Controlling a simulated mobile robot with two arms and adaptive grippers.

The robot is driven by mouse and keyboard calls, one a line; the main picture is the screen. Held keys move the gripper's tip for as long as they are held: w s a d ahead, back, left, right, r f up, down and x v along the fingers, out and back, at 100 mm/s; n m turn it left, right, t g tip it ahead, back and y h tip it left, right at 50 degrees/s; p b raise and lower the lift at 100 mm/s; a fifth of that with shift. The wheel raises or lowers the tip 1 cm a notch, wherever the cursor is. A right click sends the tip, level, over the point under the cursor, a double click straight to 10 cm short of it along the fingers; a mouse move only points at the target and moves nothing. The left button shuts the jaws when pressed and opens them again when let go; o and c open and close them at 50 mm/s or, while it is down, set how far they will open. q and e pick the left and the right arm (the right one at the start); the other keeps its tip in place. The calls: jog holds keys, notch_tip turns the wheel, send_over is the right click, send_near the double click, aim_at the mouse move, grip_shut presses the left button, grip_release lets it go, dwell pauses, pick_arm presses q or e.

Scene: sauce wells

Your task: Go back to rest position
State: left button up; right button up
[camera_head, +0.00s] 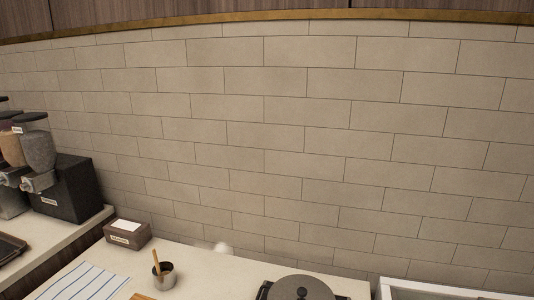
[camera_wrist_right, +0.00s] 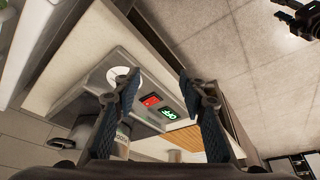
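My right gripper (camera_wrist_right: 158,84) shows in the right wrist view with its two dark fingers spread apart. It is open and nothing is between the fingertips. Behind it is a grey appliance with a red and a green lit display, apart from the fingers as far as I can tell. A dark jointed part with small green lights (camera_wrist_right: 298,18) at the upper right corner looks like my left gripper; its fingers are too small and cut off to judge. Neither gripper shows in the head view.
In the head view a counter holds a striped cloth (camera_head: 84,284), a metal cup (camera_head: 162,276) with a wooden utensil, a brown box (camera_head: 127,237) and a dark round lid (camera_head: 301,289). Dispensers (camera_head: 37,146) stand left. A white-rimmed container (camera_head: 440,291) is at right.

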jog(key=s+d+f+m+h, duration=0.1)
jog(key=s+d+m+h, duration=0.1)
jog(key=s+d+m, duration=0.45)
notch_tip(320, 180, down, 31)
jog(key=d+n+g+b, duration=0.1)
jog(key=n+g+b, duration=0.1)
jog(key=b, duration=0.3)
jog(key=s+d+f+b, duration=0.3)
jog(key=s+f, duration=1.4)
jog(key=f, duration=0.2)
jog(key=shift+s+f+g, duration=0.2)
jog(key=shift+g, duration=0.2)
